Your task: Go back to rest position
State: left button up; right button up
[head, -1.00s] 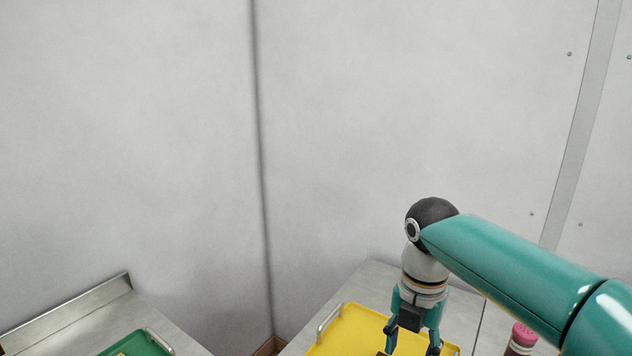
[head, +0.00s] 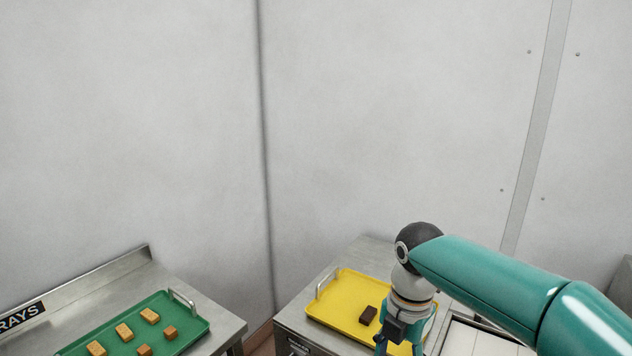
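My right arm comes in from the right, and its gripper (head: 400,345) points down over the front right part of a yellow tray (head: 345,285). The fingertips are partly cut off by the bottom edge of the view, so I cannot tell whether they are open or shut. A dark brown block (head: 368,315) lies on the yellow tray, just left of the gripper and apart from it as far as I can see. My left arm and gripper do not show.
A green tray (head: 190,338) with several tan and brown blocks lies on a steel table (head: 218,318) at the lower left. The yellow tray stands on a steel counter (head: 290,318). A gap separates the two. Pale walls rise behind.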

jog(key=s+a+f+m+y, duration=0.1)
jog(key=s+f+m, duration=0.2)
jog(key=f+m, duration=0.7)
jog(key=s+a+f+m+y, duration=0.2)
jog(key=f+m, duration=0.1)
jog(key=f, duration=1.2)
jog(key=s+d+f+m, duration=0.1)
jog(key=s+f+m, duration=1.1)
jog(key=s+m, duration=0.4)
notch_tip(320, 180, down, 9)
jog(key=b, duration=0.9)
jog(key=shift+w+d+f+t+y+b, duration=0.15)
jog(key=shift+w+d+t+y+b, duration=0.1)
jog(key=shift+w+t+y+b, duration=0.1)
